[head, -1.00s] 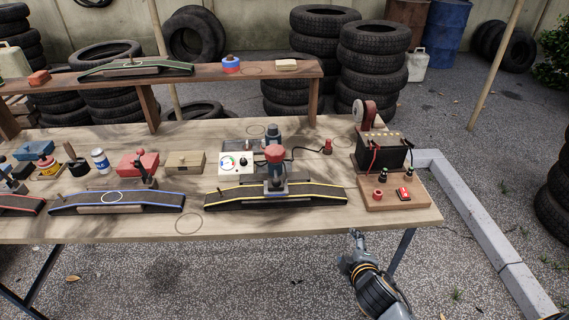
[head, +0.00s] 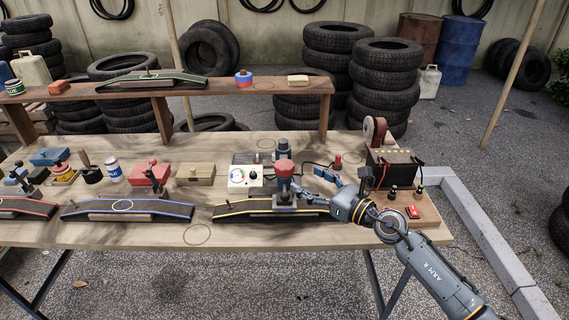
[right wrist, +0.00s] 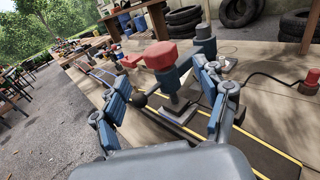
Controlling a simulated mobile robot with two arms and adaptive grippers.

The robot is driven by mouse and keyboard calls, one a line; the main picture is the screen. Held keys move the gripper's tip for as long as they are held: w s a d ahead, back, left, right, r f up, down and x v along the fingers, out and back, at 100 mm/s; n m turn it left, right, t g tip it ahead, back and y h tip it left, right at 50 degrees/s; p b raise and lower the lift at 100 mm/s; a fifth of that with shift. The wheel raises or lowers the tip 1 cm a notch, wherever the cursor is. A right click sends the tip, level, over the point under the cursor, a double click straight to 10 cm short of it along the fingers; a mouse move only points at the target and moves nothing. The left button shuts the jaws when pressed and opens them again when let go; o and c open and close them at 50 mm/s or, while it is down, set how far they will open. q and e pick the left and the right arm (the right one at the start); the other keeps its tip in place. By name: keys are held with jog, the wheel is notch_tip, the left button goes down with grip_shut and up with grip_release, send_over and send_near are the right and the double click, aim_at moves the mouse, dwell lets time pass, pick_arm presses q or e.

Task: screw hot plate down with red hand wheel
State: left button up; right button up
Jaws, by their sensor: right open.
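The red hand wheel (head: 285,168) tops an upright screw press on the yellow-edged black strip (head: 235,209). In the right wrist view the wheel (right wrist: 161,55) shows ahead, between my fingers. Below it a dark stem leads to a flat grey block, seemingly the hot plate (right wrist: 178,114), low over the strip. I cannot tell if a gap lies under it. My right gripper (head: 312,181) is open and empty, just right of the press; it also shows in the right wrist view (right wrist: 161,68). I see no contact with the wheel. My left gripper is not in view.
A white control box with a dial (head: 243,177) stands left of the press. A battery (head: 392,167) and a wooden switch board (head: 427,209) lie near my right arm. A blue-edged strip (head: 127,210) lies left. A raised shelf (head: 215,88) runs behind.

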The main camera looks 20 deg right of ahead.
aim_at(292, 171)
jog(key=x, duration=0.9)
jog(key=shift+s, duration=0.1)
